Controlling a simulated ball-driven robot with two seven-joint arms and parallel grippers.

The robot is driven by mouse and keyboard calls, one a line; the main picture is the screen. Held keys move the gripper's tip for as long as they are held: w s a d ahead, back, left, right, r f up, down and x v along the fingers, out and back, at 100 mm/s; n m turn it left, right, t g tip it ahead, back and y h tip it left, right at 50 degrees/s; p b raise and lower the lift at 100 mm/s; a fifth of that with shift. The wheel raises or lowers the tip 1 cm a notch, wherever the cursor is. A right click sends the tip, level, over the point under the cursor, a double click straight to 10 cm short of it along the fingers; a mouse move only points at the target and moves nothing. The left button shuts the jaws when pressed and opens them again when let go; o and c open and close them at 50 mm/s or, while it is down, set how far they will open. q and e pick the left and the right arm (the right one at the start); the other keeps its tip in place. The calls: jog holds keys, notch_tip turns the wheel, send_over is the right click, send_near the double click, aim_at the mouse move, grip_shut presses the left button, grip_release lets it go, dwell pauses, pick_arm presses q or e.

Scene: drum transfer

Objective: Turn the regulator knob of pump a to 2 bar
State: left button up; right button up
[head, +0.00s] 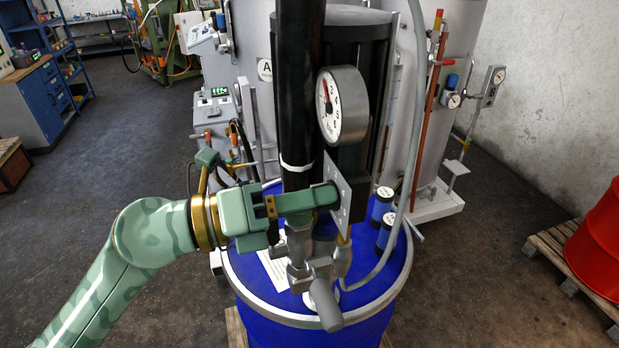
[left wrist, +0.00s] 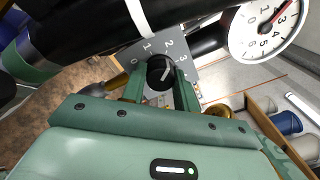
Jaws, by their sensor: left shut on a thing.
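The regulator knob (left wrist: 160,70) is small, round and black, with a light pointer mark whose exact reading I cannot tell. It sits on a grey scale plate (left wrist: 186,58) marked with numbers from 0 upward; the plate shows edge-on in the head view (head: 342,190). My left gripper (left wrist: 160,86) has one green finger on each side of the knob and is shut on it. In the head view the left gripper (head: 322,196) reaches the plate from the left and mostly hides the knob. A round white pressure gauge (head: 337,105) with a red needle is above the plate. My right gripper is out of view.
The black pump column (head: 300,80) rises close behind the left gripper from a blue drum (head: 255,285). Metal valve fittings (head: 322,295) hang just below the gripper. A grey hose (head: 414,130) runs down on the right. A red drum (head: 600,235) stands on a pallet at right.

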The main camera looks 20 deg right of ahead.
pick_arm(q)
jog(key=shift+n+p, duration=0.7)
jog(key=shift+p, duration=0.1)
jog(key=o, duration=1)
jog(key=a+b, duration=0.3)
jog(key=a, duration=0.5)
jog(key=a+b, duration=0.3)
jog(key=a, duration=0.5)
jog(key=shift+a+f+b, duration=0.2)
jog(key=shift+a+b, duration=0.05)
jog(key=shift+b, duration=0.15)
